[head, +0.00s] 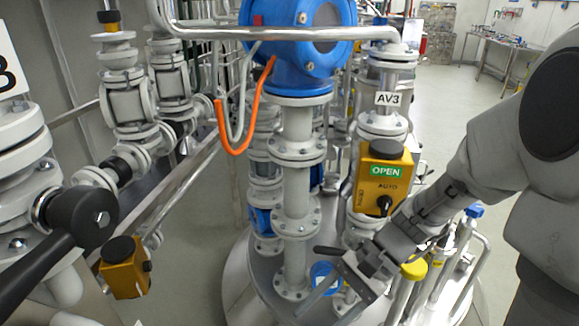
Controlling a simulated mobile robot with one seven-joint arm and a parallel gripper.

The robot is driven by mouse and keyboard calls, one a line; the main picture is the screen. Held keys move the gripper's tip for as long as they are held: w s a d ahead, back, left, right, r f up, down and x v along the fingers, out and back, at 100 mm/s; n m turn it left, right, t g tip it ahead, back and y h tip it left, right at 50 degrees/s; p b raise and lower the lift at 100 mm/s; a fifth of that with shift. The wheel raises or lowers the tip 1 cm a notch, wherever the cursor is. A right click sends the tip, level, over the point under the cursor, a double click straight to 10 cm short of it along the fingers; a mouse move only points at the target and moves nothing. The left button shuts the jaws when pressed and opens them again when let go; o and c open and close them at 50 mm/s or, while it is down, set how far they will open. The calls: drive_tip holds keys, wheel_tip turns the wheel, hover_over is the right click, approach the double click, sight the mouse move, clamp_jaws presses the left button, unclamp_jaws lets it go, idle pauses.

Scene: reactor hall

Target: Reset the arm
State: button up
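My arm comes in from the right edge and reaches down and left. My gripper (318,312) is at the lower middle, pointing down and left, in front of the pipework. Its two light grey fingers are apart, with nothing visible between them. A yellow actuator box (384,178) with a green OPEN label and the word AUTO is just above the gripper, under the AV3 tag (388,99). I cannot tell whether the wrist touches the pipework behind it.
A blue instrument housing (300,45) tops the central grey flanged pipe (297,190). A black lever (60,245) and another yellow box (125,267) are at left. Yellow and blue-capped valves (414,269) stand close beside my wrist. Open floor (440,110) lies behind, with a bench (505,50).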

drive_tip(key=s+d+r+n+t+h+p, duration=0.1)
drive_tip(key=d+r+n+t+h, duration=0.3)
drive_tip(key=r, duration=0.4)
drive_tip(key=s+d+r+n+t+h+p, duration=0.1)
drive_tip(key=d+r+n+t+h+p, duration=0.2)
drive_tip(key=r, duration=0.6)
drive_tip(key=d+n+t+h, duration=0.1)
drive_tip(key=d+n+t, duration=0.1)
drive_tip(key=shift+s+t+h, duration=0.15)
drive_tip(key=shift+t+h, duration=0.25)
